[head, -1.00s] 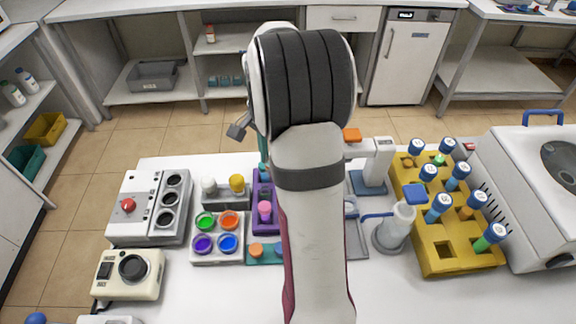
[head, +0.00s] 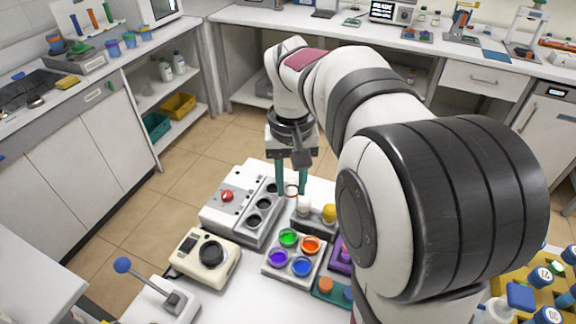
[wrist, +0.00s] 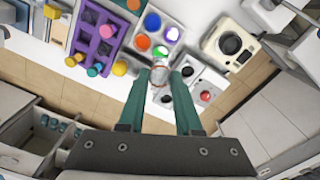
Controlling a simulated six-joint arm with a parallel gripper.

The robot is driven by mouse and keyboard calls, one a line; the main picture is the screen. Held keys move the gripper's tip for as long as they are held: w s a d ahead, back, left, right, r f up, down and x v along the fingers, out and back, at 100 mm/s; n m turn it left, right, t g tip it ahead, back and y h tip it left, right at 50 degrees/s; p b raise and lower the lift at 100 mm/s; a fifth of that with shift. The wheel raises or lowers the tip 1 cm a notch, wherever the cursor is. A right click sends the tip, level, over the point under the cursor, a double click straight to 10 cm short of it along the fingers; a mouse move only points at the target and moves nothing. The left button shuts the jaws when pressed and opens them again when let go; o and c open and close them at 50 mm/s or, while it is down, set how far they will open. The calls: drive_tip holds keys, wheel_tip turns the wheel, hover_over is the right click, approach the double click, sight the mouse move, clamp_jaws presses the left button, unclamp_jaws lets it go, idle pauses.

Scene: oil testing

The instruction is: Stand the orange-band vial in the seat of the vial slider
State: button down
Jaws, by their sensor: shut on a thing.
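My gripper (head: 291,192) points down near the back edge of the table, its green fingers shut on a small pale, clear-looking piece with a reddish-orange band, which I take for the orange-band vial (head: 291,189). In the wrist view the vial (wrist: 160,74) sits between the fingertips (wrist: 160,82), seen nearly end-on. It is beside the grey block with round dark wells, and the exact gap to it cannot be told. I cannot identify the vial slider or its seat for certain.
A white-grey block with a red button (head: 228,196) stands left of the gripper. Near it are a colour-pot tray (head: 268,272), a holder with white and yellow caps (head: 317,222), a cream device (head: 190,262) and a blue-knobbed lever device (head: 172,298). A yellow rack (head: 512,285) lies right.

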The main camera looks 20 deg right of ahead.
drive_tip(key=s+d+f+m, duration=0.3)
drive_tip(key=s+d+m, duration=0.15)
drive_tip(key=d, duration=0.45)
drive_tip(key=s+d+f+m, duration=0.3)
drive_tip(key=d+f+m, duration=0.15)
drive_tip(key=d, duration=0.55)
drive_tip(key=s+d+f+m, duration=0.8)
drive_tip(key=s+d, duration=0.2)
drive_tip(key=s, duration=0.2)
drive_tip(key=shift+s+f+m, duration=0.2)
drive_tip(key=shift+f+m, duration=0.1)
drive_tip(key=shift+m, duration=0.1)
drive_tip(key=shift+a+f, duration=0.1)
drive_tip(key=shift+f, duration=0.35)
drive_tip(key=shift+f, duration=0.35)
drive_tip(key=shift+f, duration=0.35)
drive_tip(key=shift+f, duration=0.35)
drive_tip(key=shift+f, duration=0.3)
